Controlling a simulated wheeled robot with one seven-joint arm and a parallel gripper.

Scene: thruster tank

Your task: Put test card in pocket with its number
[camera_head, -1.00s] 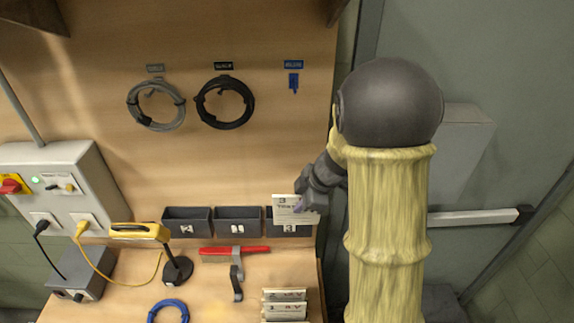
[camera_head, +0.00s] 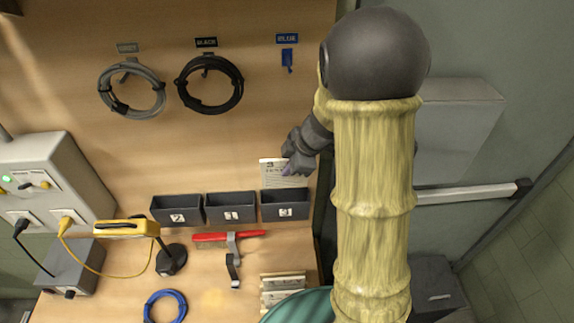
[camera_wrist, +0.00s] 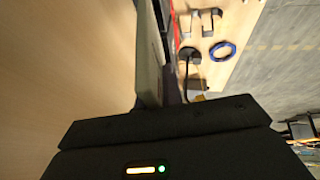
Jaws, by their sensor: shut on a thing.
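My gripper (camera_head: 291,166) is shut on a white test card (camera_head: 271,172), held upright by its upper part. A "3" shows at the card's top left; the smaller print is partly hidden by my fingers. The card is just above the right-hand pocket (camera_head: 285,212), labelled 3. Its lower edge appears near that pocket's rim; I cannot tell whether it has entered. The other dark pockets are labelled 2 (camera_head: 178,217) and 1 (camera_head: 231,215). In the wrist view, the card (camera_wrist: 150,60) shows nearly edge-on beyond my gripper (camera_wrist: 164,104).
More cards stand in a rack (camera_head: 282,289) on the bench. A red-handled tool (camera_head: 228,236), a yellow meter (camera_head: 125,228) and a blue cable coil (camera_head: 165,307) are also there. Grey and black coils hang on the wooden wall. A door is at right.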

